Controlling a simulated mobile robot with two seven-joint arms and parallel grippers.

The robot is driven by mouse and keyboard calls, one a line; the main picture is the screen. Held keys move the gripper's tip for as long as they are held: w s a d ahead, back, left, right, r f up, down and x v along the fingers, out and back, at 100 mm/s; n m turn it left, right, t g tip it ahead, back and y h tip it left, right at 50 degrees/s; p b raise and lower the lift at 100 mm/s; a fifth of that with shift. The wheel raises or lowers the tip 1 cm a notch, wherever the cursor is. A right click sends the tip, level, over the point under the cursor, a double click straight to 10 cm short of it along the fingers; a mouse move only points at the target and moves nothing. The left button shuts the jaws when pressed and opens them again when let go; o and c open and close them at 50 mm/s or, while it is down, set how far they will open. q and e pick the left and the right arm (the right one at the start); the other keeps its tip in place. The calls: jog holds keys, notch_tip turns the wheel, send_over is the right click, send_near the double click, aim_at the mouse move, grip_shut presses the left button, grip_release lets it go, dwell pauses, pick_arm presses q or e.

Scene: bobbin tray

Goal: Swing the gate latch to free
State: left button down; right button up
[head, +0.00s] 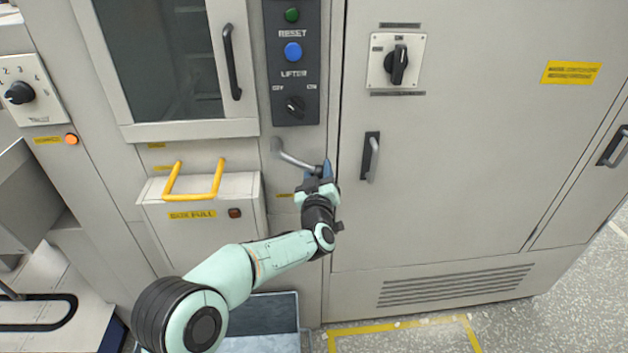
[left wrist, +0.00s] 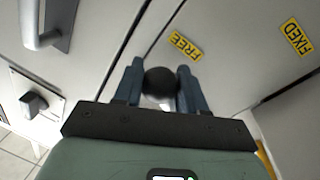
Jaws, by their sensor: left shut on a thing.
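The gate latch (head: 297,160) is a grey metal lever on the machine's front panel, below the black switch panel. It runs from its pivot at upper left down to the right, towards my left gripper. My left gripper (head: 321,170) is at the lever's outer end. In the left wrist view the blue fingers of my left gripper (left wrist: 160,78) are shut on the latch's round black knob (left wrist: 160,82). My right gripper is out of view.
A yellow-handled bin (head: 190,208) is to the left, below a windowed door (head: 165,60). A lifter switch (head: 295,107) sits above the latch. The lower right door front is clear.

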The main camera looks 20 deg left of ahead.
pick_arm(q)
jog(key=shift+d+r+n, duration=0.15)
jog(key=shift+r+n, duration=0.15)
jog(key=shift+r, duration=0.3)
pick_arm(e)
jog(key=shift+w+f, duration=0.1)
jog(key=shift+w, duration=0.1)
pick_arm(q)
jog(key=shift+r, duration=0.1)
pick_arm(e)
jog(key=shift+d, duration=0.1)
pick_arm(q)
jog(key=c, duration=0.7)
grip_release()
jog(key=shift+w, duration=0.1)
jog(key=shift+f, duration=0.2)
jog(key=shift+s+d+f, duration=0.15)
jog(key=shift+s, duration=0.3)
jog(key=v, duration=1.2)
jog(key=shift+s+d+b, duration=0.1)
jog(key=shift+s+b, duration=0.15)
jog(key=shift+b, duration=0.05)
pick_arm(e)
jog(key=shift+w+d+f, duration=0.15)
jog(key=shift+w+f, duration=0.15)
